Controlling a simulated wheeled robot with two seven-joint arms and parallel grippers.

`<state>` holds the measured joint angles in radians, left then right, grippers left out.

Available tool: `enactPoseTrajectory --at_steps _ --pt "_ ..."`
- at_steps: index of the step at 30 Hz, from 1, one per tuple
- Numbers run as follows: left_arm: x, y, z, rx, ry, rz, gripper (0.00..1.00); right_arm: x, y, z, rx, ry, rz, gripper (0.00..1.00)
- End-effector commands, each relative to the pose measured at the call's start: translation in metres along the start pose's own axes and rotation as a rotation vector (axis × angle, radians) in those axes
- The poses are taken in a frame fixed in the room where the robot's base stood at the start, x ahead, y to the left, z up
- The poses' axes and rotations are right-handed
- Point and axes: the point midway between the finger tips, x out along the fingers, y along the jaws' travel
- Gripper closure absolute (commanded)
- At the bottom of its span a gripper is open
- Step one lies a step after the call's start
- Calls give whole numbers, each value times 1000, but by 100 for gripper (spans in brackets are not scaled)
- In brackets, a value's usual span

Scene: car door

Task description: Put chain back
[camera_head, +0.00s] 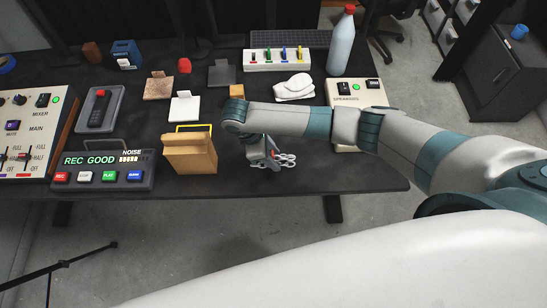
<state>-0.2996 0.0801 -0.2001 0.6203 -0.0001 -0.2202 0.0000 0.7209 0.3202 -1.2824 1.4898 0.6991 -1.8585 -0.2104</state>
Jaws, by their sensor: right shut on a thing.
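The chain (287,160) is a small bundle of pale metal links near the front edge of the dark desk, right of the wooden box. My right gripper (270,160) reaches down to it from the arm coming in from the right. Its fingers are shut on the chain, but the wrist and fingers partly hide the grip. I cannot tell whether the chain is lifted or still touches the desk. My left gripper is not in view.
A wooden box (190,157) stands just left of my right gripper. A recorder panel (104,175) and a mixer (38,125) are farther left. A speaker switch box (355,92), white bottle (341,45) and white shoe-like object (294,88) stand behind my right arm.

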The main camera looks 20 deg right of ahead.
Motion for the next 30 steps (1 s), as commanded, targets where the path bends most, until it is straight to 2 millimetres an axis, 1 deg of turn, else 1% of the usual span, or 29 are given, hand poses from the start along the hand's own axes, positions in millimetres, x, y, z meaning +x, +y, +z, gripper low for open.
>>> enactPoseTrajectory --at_steps 1,6,18,19,21,30 --pt "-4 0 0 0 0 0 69 4 0 -1 1 -2 -1 96" --pt "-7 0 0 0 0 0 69 16 0 -7 0 -1 0 96" --pt "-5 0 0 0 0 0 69 20 0 -8 0 0 0 96" --pt "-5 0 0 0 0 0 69 20 0 -8 0 0 0 58" --pt "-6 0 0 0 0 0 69 20 0 -8 -1 0 0 44" --pt "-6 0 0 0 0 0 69 19 0 -8 0 0 0 44"
